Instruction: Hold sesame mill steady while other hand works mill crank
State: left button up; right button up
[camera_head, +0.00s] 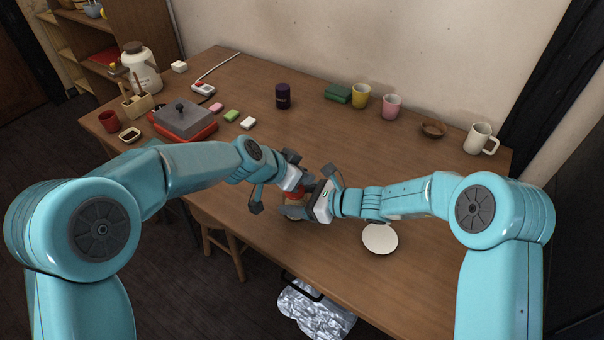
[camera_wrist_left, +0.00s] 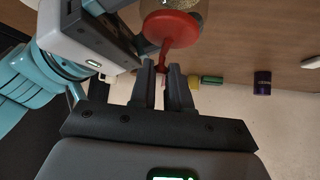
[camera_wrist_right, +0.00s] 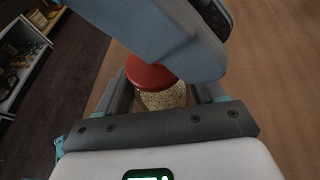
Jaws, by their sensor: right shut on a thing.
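The sesame mill (camera_head: 294,211) stands near the front edge of the table, largely hidden by my grippers in the head view. In the right wrist view its red top (camera_wrist_right: 151,73) sits over a clear body with pale seeds (camera_wrist_right: 168,97). My right gripper (camera_wrist_right: 163,92) is shut on the body, one finger on each side. In the left wrist view the red crank (camera_wrist_left: 164,52) reaches from the red top down between the fingers of my left gripper (camera_wrist_left: 163,80). These fingers stand close around the crank; whether they press on it is unclear.
A white plate (camera_head: 380,238) lies right of the mill. A dark purple can (camera_head: 283,96), yellow cup (camera_head: 361,95), pink cup (camera_head: 391,106) and white mug (camera_head: 480,138) stand farther back. A grey-and-red appliance (camera_head: 185,119) is at left. The table's middle is clear.

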pick_arm(q)
grip_shut()
jog(key=shift+a+n+t+y, duration=0.15)
jog(key=shift+n+t+y, duration=0.2)
jog(key=shift+n, duration=0.35)
jog(key=shift+w, duration=0.1)
jog(key=shift+o, duration=2.1)
grip_release()
jog(key=v, duration=1.2)
